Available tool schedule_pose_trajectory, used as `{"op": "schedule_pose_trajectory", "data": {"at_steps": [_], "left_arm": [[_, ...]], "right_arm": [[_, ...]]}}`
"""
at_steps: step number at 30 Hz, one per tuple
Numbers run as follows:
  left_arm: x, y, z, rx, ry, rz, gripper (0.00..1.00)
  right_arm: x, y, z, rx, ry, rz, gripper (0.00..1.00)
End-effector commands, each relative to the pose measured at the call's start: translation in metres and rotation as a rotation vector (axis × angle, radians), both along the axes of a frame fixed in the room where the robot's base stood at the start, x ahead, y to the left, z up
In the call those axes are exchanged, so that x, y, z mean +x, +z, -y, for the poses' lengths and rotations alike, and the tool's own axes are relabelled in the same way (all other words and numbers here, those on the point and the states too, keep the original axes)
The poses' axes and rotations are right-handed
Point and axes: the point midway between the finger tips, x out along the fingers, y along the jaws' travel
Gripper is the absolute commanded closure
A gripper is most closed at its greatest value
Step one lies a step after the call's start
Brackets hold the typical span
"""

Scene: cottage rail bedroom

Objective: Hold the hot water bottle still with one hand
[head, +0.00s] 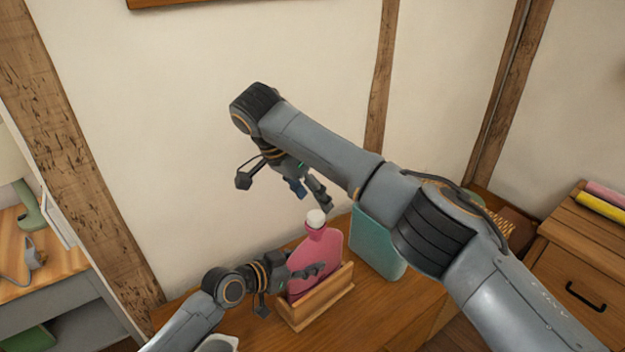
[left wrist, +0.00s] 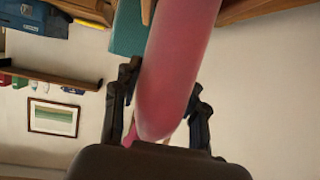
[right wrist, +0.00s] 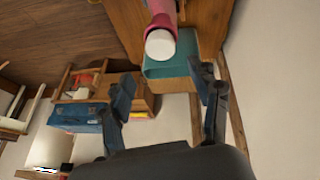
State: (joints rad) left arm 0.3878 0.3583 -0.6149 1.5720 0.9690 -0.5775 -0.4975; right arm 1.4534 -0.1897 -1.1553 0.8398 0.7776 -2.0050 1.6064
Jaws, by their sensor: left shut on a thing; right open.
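The pink hot water bottle (head: 322,247) stands upright in a wooden holder (head: 318,307) on the wooden table, with its white cap (head: 316,218) on top. My left gripper (head: 306,272) is shut on the bottle's body from the left. In the left wrist view the pink bottle (left wrist: 178,70) lies between the fingers (left wrist: 165,105). My right gripper (head: 322,196) is open and empty just above the cap. In the right wrist view the white cap (right wrist: 160,45) shows beyond the open fingers (right wrist: 166,92), apart from them.
A teal container (head: 375,247) stands right behind the bottle, partly hidden by my right arm. A wooden drawer cabinet (head: 575,262) is at the right, and a side table with a green lamp (head: 30,210) is at the left. The wall is close behind.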

Motion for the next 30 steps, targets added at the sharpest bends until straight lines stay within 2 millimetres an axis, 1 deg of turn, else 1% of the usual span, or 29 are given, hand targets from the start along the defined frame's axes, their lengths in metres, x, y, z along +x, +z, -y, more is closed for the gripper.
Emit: {"op": "schedule_pose_trajectory", "data": {"at_steps": [9,17,30], "left_arm": [[0.0,0.0,0.0,0.0,0.0,0.0,1.0],[0.0,0.0,0.0,0.0,0.0,0.0,1.0],[0.0,0.0,0.0,0.0,0.0,0.0,1.0]], "right_arm": [[-0.002,0.013,-0.001,-0.057,0.653,-0.223,0.38],[-0.004,0.023,-0.001,-0.133,1.203,-0.378,0.38],[-0.012,0.042,0.0,-0.34,2.139,-0.588,0.38]]}}
